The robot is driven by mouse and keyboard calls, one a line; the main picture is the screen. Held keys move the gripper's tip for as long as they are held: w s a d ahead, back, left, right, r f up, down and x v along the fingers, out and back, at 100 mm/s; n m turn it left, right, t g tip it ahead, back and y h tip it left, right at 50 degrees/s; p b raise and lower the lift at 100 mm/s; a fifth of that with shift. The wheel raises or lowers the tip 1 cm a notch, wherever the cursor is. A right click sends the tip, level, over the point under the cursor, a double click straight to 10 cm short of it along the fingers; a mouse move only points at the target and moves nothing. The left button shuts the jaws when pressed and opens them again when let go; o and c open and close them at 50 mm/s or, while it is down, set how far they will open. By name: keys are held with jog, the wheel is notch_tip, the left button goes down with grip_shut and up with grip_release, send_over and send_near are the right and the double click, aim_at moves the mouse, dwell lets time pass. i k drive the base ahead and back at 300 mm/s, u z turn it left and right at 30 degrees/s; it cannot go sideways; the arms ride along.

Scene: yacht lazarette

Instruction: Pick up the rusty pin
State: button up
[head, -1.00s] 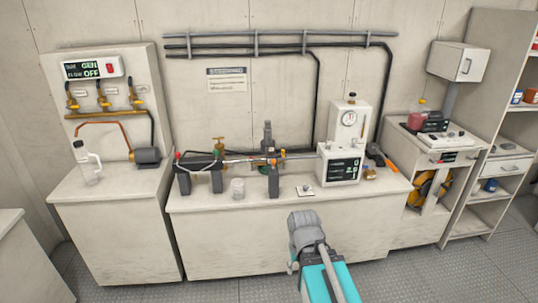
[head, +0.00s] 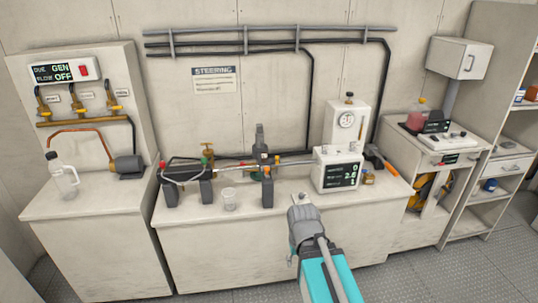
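I cannot pick out the rusty pin with certainty; it is too small to tell or hidden. My gripper (head: 303,212) is at the front edge of the middle counter (head: 240,245), right of centre. A steering rig with a horizontal rod (head: 292,163) and dark blocks (head: 185,188) stands on the counter, behind and left of my gripper. The counter top just beyond my gripper, where a small white plate showed earlier, is largely covered by it.
An orange-handled tool (head: 381,159) and a small amber jar (head: 368,177) lie beyond that. The counter's front strip is mostly clear.

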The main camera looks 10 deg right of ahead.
aim_at(264, 155)
jog(key=u, duration=0.05)
jog(key=i, duration=1.1)
jog(key=u, duration=0.05)
